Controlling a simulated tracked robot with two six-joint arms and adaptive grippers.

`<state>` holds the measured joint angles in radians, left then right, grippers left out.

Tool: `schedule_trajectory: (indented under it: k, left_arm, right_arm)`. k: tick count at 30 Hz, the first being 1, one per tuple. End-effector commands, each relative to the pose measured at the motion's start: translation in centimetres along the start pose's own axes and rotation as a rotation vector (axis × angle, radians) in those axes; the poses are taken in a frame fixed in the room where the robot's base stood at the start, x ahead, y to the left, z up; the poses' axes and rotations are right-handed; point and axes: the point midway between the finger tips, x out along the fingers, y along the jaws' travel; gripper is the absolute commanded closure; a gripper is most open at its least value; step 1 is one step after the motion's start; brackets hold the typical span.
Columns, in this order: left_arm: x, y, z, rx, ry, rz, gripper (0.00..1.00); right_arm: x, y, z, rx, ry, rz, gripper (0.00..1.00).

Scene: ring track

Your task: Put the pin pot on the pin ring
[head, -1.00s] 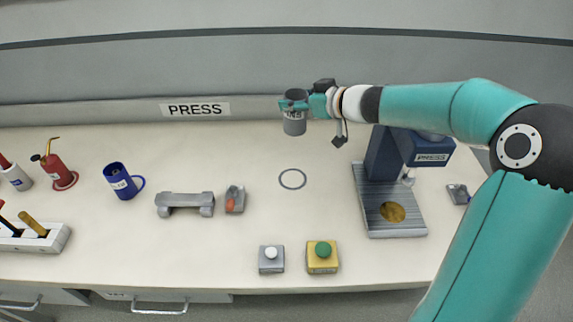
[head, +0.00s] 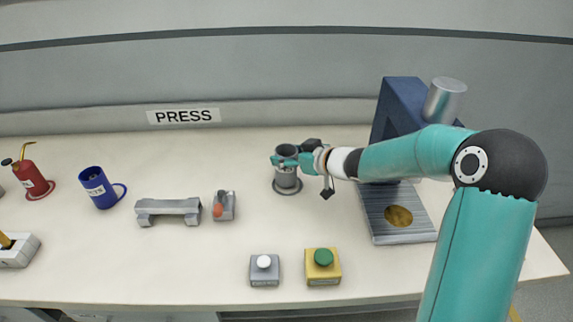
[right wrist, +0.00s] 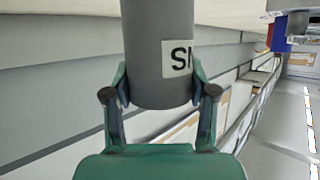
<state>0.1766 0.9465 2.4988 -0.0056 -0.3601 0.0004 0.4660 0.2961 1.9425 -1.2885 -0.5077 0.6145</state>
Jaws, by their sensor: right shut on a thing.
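The pin pot (head: 286,181) is a grey cylinder with a pale label, standing upright. My right gripper (head: 284,161) is shut around its upper part. In the right wrist view, the pot (right wrist: 145,45) sits between the green fingers (right wrist: 160,85), with part of its label showing. The pin ring (head: 287,196) is a thin dark ring on the table. The pot's lower end shows inside the ring's outline in the head view; I cannot tell whether it touches the table. My left gripper is not in view.
The blue press (head: 396,110) and its grey base (head: 385,220) stand right of the pot. A grey rest (head: 168,206), a small grey device with an orange part (head: 223,207) and a blue mug (head: 98,187) are left. Button boxes (head: 264,271) (head: 323,267) are in front.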

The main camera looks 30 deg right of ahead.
Motion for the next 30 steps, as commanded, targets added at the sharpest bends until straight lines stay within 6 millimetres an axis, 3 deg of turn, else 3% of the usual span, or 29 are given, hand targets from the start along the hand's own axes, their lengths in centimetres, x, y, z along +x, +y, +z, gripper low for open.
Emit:
schedule_trajectory:
  k: [3,14,15,19,30]
  left_arm:
    - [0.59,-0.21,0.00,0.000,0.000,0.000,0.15]
    - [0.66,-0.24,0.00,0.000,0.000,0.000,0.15]
    - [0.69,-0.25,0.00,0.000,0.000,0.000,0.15]
    - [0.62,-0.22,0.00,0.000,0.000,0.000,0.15]
    - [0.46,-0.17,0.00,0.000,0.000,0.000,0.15]
  right_arm:
    - [0.47,0.06,1.10,0.000,0.002,0.001,0.77]
    - [0.58,0.03,1.29,-0.001,0.002,0.001,0.77]
    - [0.60,0.02,1.39,0.000,0.001,0.001,0.42]
    - [0.57,0.01,1.31,0.000,0.001,0.001,0.20]
    - [0.47,0.02,1.06,-0.001,0.001,0.001,0.19]
